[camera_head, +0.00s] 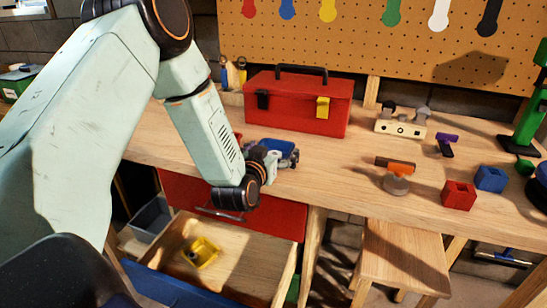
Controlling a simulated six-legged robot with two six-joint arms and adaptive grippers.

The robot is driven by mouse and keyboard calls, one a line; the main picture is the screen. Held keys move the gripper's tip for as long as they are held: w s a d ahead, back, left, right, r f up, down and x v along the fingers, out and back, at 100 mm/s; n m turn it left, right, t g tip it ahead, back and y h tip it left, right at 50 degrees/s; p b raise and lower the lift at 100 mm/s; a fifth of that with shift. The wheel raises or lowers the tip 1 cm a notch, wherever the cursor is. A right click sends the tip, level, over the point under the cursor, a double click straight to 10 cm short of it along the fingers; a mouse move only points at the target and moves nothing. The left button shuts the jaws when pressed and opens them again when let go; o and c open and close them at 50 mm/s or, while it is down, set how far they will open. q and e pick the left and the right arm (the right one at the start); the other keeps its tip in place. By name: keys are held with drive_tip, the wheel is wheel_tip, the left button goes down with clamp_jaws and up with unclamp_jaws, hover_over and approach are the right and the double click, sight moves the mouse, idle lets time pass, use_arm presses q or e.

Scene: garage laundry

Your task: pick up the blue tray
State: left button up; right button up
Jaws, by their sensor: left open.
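A small blue tray (284,147) lies on the wooden workbench, in front of the red toolbox. Its near-left part is hidden behind my left gripper (270,158). The left arm comes in from the left and bends down over the bench's front edge. The left gripper is open, right at the tray; whether its fingers touch the tray I cannot tell. My right gripper is not in view.
A red toolbox (295,103) stands behind the tray. A red cube (458,195), a blue cube (490,178) and an orange-handled tool (398,179) lie to the right. Below, an open drawer (240,262) holds a yellow object (201,252). A wooden stool (405,257) stands in front.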

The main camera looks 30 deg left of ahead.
use_arm(q)
drive_tip(key=shift+s+d+r, duration=0.1)
drive_tip(key=shift+d+r, duration=0.1)
drive_tip(key=shift+d, duration=0.05)
drive_tip(key=c, duration=0.4)
drive_tip(key=shift+a+f, duration=0.15)
drive_tip(key=shift+a, duration=0.05)
drive_tip(key=c, duration=0.4)
drive_tip(key=shift+d, duration=0.1)
drive_tip(key=c, duration=0.3)
wheel_tip(320, 180, up, 10)
drive_tip(key=p, duration=0.2)
drive_tip(key=shift+p, duration=0.3)
